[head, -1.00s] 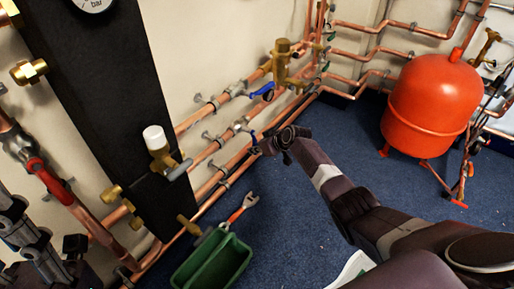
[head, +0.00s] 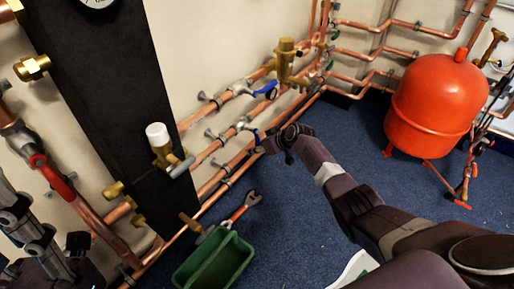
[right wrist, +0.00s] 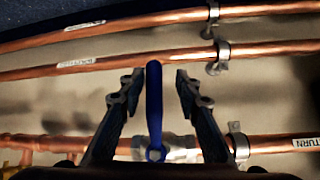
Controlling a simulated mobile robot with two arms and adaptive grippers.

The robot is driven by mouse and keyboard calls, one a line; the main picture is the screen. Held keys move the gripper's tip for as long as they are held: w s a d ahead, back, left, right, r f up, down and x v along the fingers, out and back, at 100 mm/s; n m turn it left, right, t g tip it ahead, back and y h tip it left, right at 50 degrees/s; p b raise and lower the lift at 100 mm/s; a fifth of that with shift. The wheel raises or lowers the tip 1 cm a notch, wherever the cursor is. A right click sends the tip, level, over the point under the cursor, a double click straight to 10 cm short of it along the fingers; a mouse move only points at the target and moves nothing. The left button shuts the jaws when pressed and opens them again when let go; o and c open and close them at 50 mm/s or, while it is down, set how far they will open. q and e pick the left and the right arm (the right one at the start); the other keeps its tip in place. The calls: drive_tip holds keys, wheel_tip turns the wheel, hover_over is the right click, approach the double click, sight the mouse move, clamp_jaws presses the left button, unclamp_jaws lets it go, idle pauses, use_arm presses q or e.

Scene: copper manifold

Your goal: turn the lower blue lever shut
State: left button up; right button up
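The lower blue lever (head: 256,137) is on the middle copper pipe, partly hidden by my right gripper (head: 277,142) in the head view. In the right wrist view, the blue lever (right wrist: 154,100) extends up the picture from its valve (right wrist: 156,150), across the line of its pipe. My right gripper (right wrist: 158,75) is open, with one finger on each side of the lever. Gaps show between the lever and both fingers. The upper blue lever (head: 264,90) is on the pipe above. My left gripper (head: 78,243) is at the lower left, dark and too unclear to read.
Copper pipes (right wrist: 270,50) run close by the right gripper, with clips on the wall. A brass valve (head: 287,62) rises beside the levers. A green tray (head: 215,262) and a wrench (head: 246,204) are on the blue floor. A red tank (head: 433,105) stands at the right.

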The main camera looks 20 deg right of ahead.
drive_tip(key=shift+d+r, duration=0.15)
drive_tip(key=v, duration=1.1)
drive_tip(key=shift+s+r, duration=0.2)
drive_tip(key=shift+s, duration=0.15)
drive_tip(key=shift+d, duration=0.1)
